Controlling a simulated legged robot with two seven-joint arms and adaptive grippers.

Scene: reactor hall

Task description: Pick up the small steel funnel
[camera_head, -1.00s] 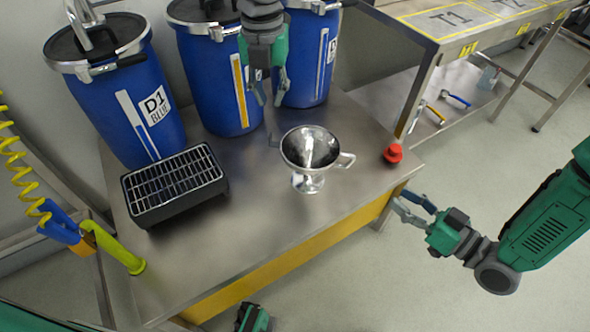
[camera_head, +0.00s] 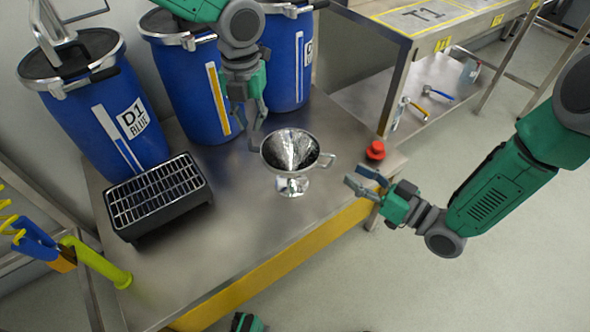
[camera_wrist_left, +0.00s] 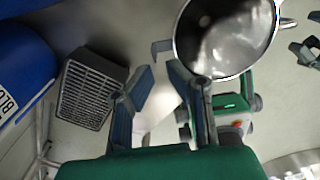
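The small steel funnel (camera_head: 290,160) is shiny, with a wide mouth, a side handle on the right and a narrow foot. It stands upright on the steel bench (camera_head: 235,235). My left gripper (camera_head: 252,130) is open and empty, just behind and left of the funnel, apart from its rim. In the left wrist view the open fingers (camera_wrist_left: 160,78) point beside the funnel's bowl (camera_wrist_left: 226,38), which lies to their right. My right gripper (camera_head: 357,180) is open and empty, right of the funnel near the bench's right edge.
Blue drums (camera_head: 95,110) stand along the back. A black grated box (camera_head: 158,195) sits left on the bench. A red knob (camera_head: 376,150) is at the right corner. A yellow-green handle (camera_head: 98,264) is at the left edge. The bench front is clear.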

